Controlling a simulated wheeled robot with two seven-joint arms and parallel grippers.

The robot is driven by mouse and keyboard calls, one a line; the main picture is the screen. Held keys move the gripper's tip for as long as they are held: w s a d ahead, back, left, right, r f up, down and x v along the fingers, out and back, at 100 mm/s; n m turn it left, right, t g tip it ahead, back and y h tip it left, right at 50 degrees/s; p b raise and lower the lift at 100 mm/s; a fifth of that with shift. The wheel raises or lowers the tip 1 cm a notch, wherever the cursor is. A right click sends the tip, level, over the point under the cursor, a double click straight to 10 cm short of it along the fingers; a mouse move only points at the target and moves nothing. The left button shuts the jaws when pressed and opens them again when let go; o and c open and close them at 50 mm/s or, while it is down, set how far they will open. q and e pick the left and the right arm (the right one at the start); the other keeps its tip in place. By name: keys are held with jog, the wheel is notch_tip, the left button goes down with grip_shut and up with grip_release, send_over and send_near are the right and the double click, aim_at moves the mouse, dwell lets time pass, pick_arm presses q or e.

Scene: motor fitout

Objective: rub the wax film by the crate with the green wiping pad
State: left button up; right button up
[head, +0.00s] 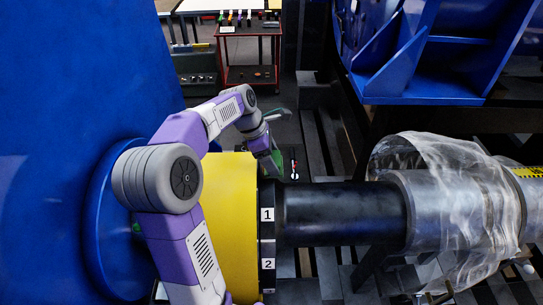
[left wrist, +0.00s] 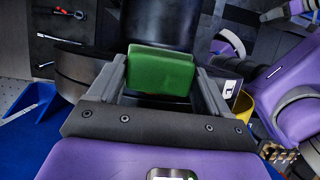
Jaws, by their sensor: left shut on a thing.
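My left gripper (left wrist: 161,75) is shut on the green wiping pad (left wrist: 160,66), which sits between its two grey fingers in the left wrist view. In the head view my left gripper (head: 266,146) points down beyond the yellow ring, and a green part of the pad (head: 273,160) shows at its tip. The pad's underside is hidden, so I cannot tell whether it touches anything. I cannot make out the wax film or a crate for certain in either view. My right gripper is not in view.
A black shaft (head: 340,211) runs right from the yellow ring (head: 230,205) to a metal cylinder in clear plastic wrap (head: 450,190). A large blue housing (head: 75,90) stands left. A red cart (head: 250,75) stands at the back. A dark tool panel (left wrist: 62,30) lies near the gripper.

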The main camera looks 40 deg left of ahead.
pick_arm(q)
jog(key=shift+s+a+r+p, duration=0.15)
jog(key=shift+s+a+p, duration=0.25)
jog(key=shift+s+a, duration=0.8)
jog(key=shift+w+a, duration=0.1)
jog(key=shift+a, duration=0.15)
jog(key=shift+a+p, duration=0.15)
jog(key=shift+p, duration=0.3)
jog(key=shift+c, duration=1.3)
jog(key=shift+w+d+r+p, duration=0.2)
jog(key=shift+w+d+p, duration=0.3)
jog(key=shift+d, duration=0.3)
jog(key=shift+w+d+p, duration=0.35)
jog(key=shift+w+d, duration=0.2)
jog(key=shift+d, duration=0.15)
jog(key=shift+w+d, duration=0.1)
jog(key=shift+f, duration=0.15)
jog(key=shift+s+a+f, duration=0.15)
jog(key=shift+s+a, duration=0.55)
jog(key=shift+s+a+f, duration=0.1)
jog(key=shift+s+a, duration=0.6)
jog(key=shift+r+p, duration=0.1)
jog(key=shift+p, duration=0.55)
jog(key=shift+w+d+r, duration=0.1)
jog(key=shift+w+d, duration=0.35)
jog(key=shift+d, duration=0.1)
jog(key=shift+w+d, duration=0.9)
jog(key=shift+d, duration=0.05)
